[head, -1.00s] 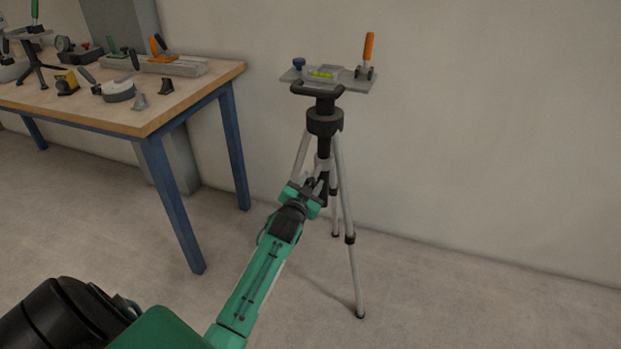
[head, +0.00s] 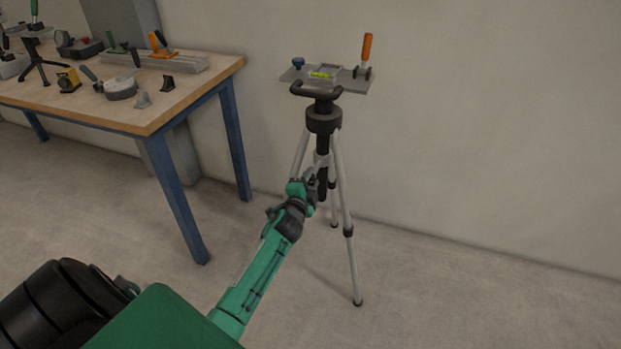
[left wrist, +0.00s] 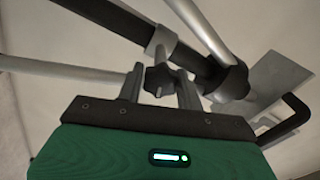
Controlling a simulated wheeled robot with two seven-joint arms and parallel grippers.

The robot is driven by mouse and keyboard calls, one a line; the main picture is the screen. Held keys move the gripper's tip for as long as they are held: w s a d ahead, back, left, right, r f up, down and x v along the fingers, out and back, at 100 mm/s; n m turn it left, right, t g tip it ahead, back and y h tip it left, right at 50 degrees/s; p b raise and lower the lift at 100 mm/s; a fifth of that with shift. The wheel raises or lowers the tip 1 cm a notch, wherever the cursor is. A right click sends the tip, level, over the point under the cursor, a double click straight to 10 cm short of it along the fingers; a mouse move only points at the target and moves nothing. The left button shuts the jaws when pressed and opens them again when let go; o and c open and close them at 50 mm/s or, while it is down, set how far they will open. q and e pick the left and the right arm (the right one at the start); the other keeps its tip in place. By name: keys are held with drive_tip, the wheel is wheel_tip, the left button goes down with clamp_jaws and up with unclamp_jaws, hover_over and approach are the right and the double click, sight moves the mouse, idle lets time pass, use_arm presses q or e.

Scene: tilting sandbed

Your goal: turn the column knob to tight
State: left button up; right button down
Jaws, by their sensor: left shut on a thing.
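The tripod (head: 346,200) stands on the floor with its black centre column (head: 322,178) upright below the head. The column knob (left wrist: 158,78) is a dark lobed knob on the side of the column, seen in the left wrist view. My left gripper (left wrist: 160,84) has its two grey fingers on either side of the knob and is shut on it. In the head view my left gripper (head: 311,183) is at the column between the legs and hides the knob. My right gripper is not in view.
A plate (head: 350,82) with a bubble level (head: 322,75), a blue knob (head: 298,63) and an orange-handled clamp (head: 367,52) tops the tripod. A workbench (head: 150,124) with several tools stands at the left. The wall is behind. Floor at the right is clear.

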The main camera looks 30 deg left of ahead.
use_arm(q)
drive_tip(key=m, duration=0.2)
drive_tip(key=shift+m, duration=0.4)
drive_tip(key=shift+f+m, duration=0.1)
drive_tip(key=shift+m, duration=1.4)
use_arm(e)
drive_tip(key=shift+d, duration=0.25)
use_arm(q)
drive_tip(key=o, duration=0.9)
drive_tip(key=p+v, duration=0.1)
drive_tip(key=v, duration=1.2)
drive_tip(key=shift+s, duration=0.4)
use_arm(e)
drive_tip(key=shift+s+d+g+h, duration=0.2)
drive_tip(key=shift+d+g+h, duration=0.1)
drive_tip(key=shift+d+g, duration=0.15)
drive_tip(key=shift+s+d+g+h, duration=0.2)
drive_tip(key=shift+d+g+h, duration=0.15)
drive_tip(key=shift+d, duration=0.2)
